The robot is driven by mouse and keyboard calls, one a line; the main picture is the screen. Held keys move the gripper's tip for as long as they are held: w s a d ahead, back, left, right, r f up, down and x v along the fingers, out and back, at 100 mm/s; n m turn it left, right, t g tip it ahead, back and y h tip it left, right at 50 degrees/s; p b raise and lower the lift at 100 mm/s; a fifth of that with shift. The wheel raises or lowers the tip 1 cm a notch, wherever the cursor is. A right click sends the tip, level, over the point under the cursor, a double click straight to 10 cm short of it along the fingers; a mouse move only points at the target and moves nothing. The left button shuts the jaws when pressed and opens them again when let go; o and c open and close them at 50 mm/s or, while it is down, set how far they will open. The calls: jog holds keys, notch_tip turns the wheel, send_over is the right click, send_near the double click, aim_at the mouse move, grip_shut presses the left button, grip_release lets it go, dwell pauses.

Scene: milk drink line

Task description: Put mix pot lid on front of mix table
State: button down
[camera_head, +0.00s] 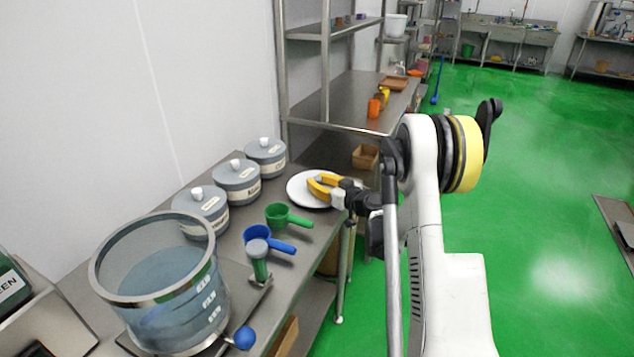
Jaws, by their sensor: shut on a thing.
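The mix pot (170,280) is a large clear vessel with a metal rim, holding bluish contents, at the near left of the metal mix table (310,237). Its top is open. A round white disc, which looks like the mix pot lid (300,195), is at the far end of that table, near its right edge. My gripper (319,186), with yellow fingers, is over the disc and shut on it, probably at its knob; the fingers hide the grasp point. I cannot tell whether the lid touches the table or hangs slightly above it.
Three grey canisters (237,182) with white knobs stand along the wall side. A metal shelf rack (330,80) stands behind. Green floor is open at right.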

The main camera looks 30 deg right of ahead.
jog(key=c, duration=1.2)
grip_release()
